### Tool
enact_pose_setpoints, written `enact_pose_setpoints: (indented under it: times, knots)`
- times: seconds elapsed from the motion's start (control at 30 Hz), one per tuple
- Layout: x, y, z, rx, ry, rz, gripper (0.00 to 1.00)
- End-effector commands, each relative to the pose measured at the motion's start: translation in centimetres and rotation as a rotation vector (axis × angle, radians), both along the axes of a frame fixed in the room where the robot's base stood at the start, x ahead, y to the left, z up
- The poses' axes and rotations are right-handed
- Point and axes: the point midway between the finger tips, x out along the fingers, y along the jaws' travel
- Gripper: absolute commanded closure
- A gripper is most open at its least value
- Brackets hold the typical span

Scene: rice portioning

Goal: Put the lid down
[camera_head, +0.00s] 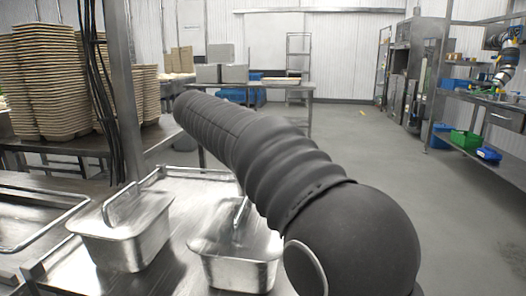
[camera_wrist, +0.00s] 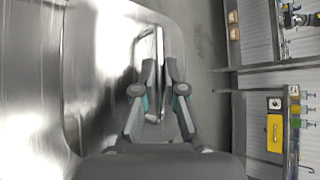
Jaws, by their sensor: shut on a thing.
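In the wrist view, my gripper (camera_wrist: 160,68) is shut on the thin upright handle (camera_wrist: 158,45) of a shiny metal lid (camera_wrist: 100,60) with rounded corners. The lid fills the middle of that view. In the head view, my gripper is hidden behind my own arm. Two steel containers stand on the metal table there. The left container (camera_head: 122,245) has a loop handle (camera_head: 122,205) on top. The right container (camera_head: 238,273) is partly covered by my arm, and a handle (camera_head: 240,212) rises from its top. I cannot tell whether the held lid rests on a container.
Stacks of beige trays (camera_head: 45,85) stand on a table at the left, beside a metal post (camera_head: 122,90) with black cables. A shelf with green and blue bins (camera_head: 466,140) is at the right. The grey floor (camera_head: 380,170) between is open.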

Motion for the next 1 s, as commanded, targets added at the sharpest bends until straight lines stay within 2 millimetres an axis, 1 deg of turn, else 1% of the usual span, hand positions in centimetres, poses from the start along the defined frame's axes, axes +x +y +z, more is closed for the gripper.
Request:
enact_pose_setpoints:
  times: [0.27,0.8,0.83,0.87,0.9,0.93,1.0]
  knots:
    - [0.0,0.0,0.0,0.001,-0.003,0.000,1.00]
    - [0.0,0.0,-1.2,0.000,-0.003,0.000,1.00]
    - [0.0,0.0,-1.2,0.001,-0.002,0.000,0.86]
    - [0.0,0.0,-1.2,0.001,-0.002,0.000,0.78]
    - [0.0,0.0,-1.2,0.001,-0.002,0.000,0.68]
    - [0.0,0.0,-1.2,0.001,-0.002,0.000,0.65]
    - [0.0,0.0,-1.2,0.001,-0.002,0.000,0.65]
